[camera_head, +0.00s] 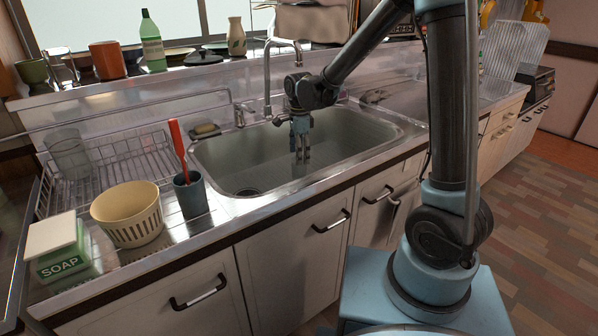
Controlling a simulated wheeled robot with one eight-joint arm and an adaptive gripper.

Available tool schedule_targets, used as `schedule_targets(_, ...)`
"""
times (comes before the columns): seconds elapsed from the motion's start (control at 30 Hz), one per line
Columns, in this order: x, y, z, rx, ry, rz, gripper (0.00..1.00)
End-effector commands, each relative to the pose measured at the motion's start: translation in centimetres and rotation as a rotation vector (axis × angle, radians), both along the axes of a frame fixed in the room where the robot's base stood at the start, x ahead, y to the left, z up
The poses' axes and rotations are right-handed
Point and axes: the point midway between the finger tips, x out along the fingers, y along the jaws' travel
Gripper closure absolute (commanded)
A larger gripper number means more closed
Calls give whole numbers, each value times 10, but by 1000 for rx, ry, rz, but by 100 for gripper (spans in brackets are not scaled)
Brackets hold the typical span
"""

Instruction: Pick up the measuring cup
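A clear, see-through cup (68,153), which looks like the measuring cup, stands in the wire dish rack (150,150) at the left end of the counter. No markings can be made out on it. My gripper (301,157) points down over the sink, well to the right of the cup and apart from it. Its fingertips look close together, but the gap is too small to judge. I see nothing held in it.
The steel sink (345,135) lies below my gripper, with the tap (268,85) behind. A dark cup (190,194) with a red-handled tool, a cream basket (128,214) and a soap box (60,248) stand along the front left. A green bottle (152,45) stands on the back ledge.

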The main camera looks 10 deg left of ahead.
Motion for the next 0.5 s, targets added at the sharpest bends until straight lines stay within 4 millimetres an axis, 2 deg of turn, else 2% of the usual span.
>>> schedule_targets(0.5,1,2,-42,-3,3,-8,28)
